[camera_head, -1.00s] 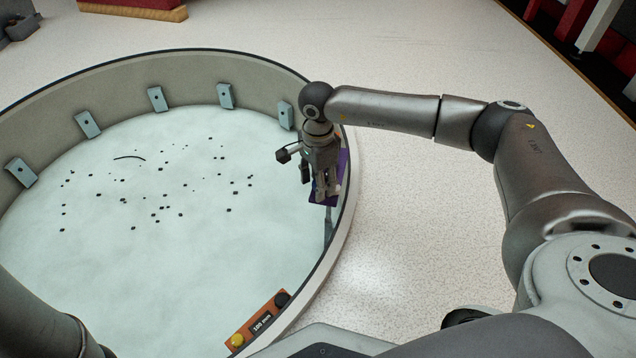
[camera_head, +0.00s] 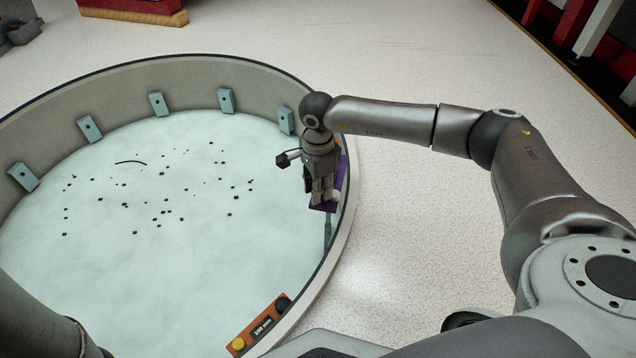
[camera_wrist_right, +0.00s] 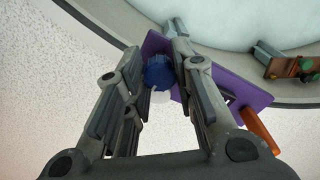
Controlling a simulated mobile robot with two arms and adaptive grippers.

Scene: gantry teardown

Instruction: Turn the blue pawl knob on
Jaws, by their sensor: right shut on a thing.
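The blue pawl knob (camera_wrist_right: 159,73) shows in the right wrist view on a purple plate (camera_wrist_right: 222,82) at the ring's rim. My right gripper (camera_wrist_right: 155,52) has its fingers on either side of the knob and is shut on it. In the head view the right gripper (camera_head: 323,199) points down at the purple plate (camera_head: 344,172) at the right of the ring, and its fingers hide the knob. A white part shows just below the knob in the wrist view. My left gripper is out of view.
A round walled basin (camera_head: 345,222) with a pale floor and scattered dark specks fills the left. Blue-grey brackets (camera_head: 226,101) line its wall. An orange panel (camera_head: 262,326) with a display sits on the near rim. An orange lever (camera_wrist_right: 262,130) is beside the purple plate.

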